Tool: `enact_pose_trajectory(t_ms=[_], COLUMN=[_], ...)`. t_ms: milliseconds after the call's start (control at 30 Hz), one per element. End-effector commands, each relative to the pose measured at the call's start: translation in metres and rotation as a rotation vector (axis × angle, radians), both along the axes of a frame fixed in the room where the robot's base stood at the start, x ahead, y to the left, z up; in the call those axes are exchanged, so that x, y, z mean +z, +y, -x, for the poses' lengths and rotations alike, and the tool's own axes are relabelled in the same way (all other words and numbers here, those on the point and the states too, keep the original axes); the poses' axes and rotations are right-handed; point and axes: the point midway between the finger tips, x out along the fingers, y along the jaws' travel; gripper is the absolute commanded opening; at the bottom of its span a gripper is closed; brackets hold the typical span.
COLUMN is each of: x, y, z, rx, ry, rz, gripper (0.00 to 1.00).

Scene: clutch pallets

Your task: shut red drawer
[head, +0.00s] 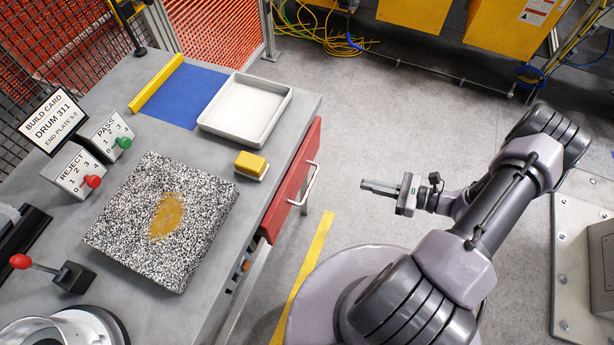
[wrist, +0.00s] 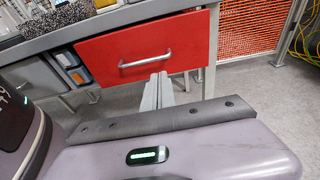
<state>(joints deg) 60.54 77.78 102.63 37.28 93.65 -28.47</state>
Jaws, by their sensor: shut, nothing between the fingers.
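The red drawer (head: 290,188) is in the side of the grey workbench, with a pale bar handle (head: 308,187) on its front. In the head view its front shows just beyond the bench top's edge; how far out it stands is hard to tell. The wrist view shows the red front (wrist: 112,52) below the bench top, with its handle (wrist: 145,60). My gripper (head: 364,187) is shut and empty, to the right of the handle and apart from it in the head view. In the wrist view its fingers (wrist: 158,82) point at the drawer, below the handle.
The bench top (head: 225,215) holds a white tray (head: 204,124), a yellow block (head: 252,162), a speckled plate (head: 120,230) and levers. Small bins (wrist: 74,74) sit left of the drawer. Open floor (head: 385,100) lies right of the bench, with a grey fixture (head: 575,215) farther right.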

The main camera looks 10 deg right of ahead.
Motion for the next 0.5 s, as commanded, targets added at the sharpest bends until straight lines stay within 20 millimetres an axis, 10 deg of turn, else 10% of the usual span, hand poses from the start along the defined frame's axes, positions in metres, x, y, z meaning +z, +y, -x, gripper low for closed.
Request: enact_pose_trajectory(t_ms=[500], x=[-0.024], y=[0.086], z=[-0.06], rx=[0.009], ry=[0.002], rz=[0.003], gripper=[0.0])
